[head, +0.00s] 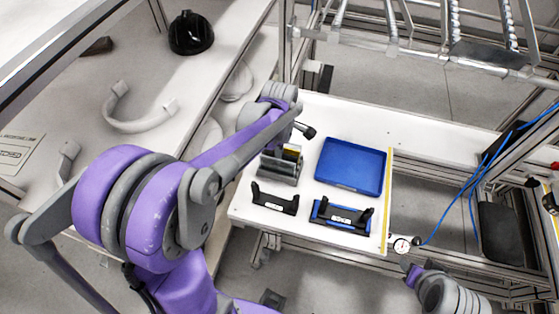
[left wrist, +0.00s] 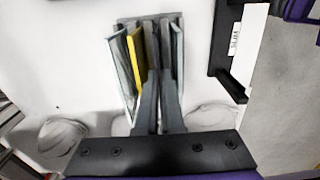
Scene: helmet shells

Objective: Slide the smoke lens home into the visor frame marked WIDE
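A grey lens rack (head: 280,168) stands on the white table, with several thin lenses upright in it. The wrist view shows a clear lens (left wrist: 122,62) and a yellow lens (left wrist: 138,55) in the rack (left wrist: 150,18). I cannot single out the smoke lens. My left gripper (left wrist: 158,75) reaches into the rack, right of the yellow lens; its fingers are close together, and what lies between them is unclear. One black visor frame (head: 273,201) lies in front of the rack. Another black frame (head: 341,217) sits on a blue base. Their labels are unreadable in the head view.
A blue tray (head: 351,166) lies right of the rack. A side table at left holds a black helmet shell (head: 190,35) and a white curved part (head: 135,122).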

